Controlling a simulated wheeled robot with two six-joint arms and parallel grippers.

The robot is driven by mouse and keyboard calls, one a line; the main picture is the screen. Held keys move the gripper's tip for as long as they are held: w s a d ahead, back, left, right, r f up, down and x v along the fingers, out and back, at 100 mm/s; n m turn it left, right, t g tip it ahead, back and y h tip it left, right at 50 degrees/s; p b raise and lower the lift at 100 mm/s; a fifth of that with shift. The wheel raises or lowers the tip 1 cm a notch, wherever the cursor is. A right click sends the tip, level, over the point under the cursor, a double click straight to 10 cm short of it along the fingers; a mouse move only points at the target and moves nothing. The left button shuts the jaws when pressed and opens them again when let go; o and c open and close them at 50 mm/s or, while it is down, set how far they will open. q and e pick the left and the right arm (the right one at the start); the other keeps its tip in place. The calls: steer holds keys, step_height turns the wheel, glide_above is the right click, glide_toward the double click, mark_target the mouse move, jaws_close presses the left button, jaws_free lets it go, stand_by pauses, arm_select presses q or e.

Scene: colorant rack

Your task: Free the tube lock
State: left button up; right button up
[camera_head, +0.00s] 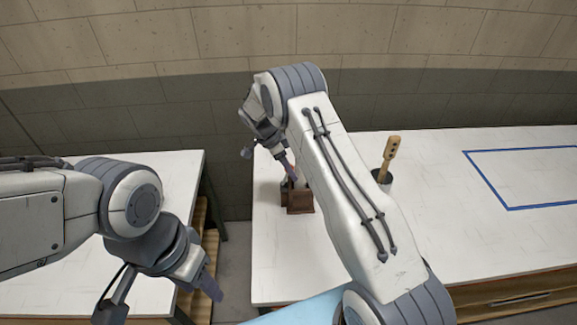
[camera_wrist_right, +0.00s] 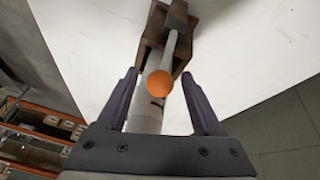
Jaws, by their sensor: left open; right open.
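A brown rack (camera_head: 299,200) stands on the right-hand white table near its left end, and it also shows at the top of the right wrist view (camera_wrist_right: 178,22). A grey lever with an orange ball knob (camera_wrist_right: 160,84) extends from the rack toward the camera. A pale grey tube (camera_wrist_right: 147,112) lies behind the knob, partly hidden by it. My right gripper (camera_wrist_right: 158,76) is open, with its fingers on either side of the knob and tube; no contact is visible. My left gripper (camera_head: 160,297) is open and empty, low at the left, away from the rack.
A dark cup (camera_head: 383,177) holding a wooden-handled tool (camera_head: 390,152) stands right of the rack. A blue rectangle outline (camera_head: 483,180) marks the right part of the table. A gap separates this table from the left white table (camera_head: 180,172).

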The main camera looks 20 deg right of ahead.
steer(key=shift+c, duration=0.2)
jaws_close()
stand_by(1.2)
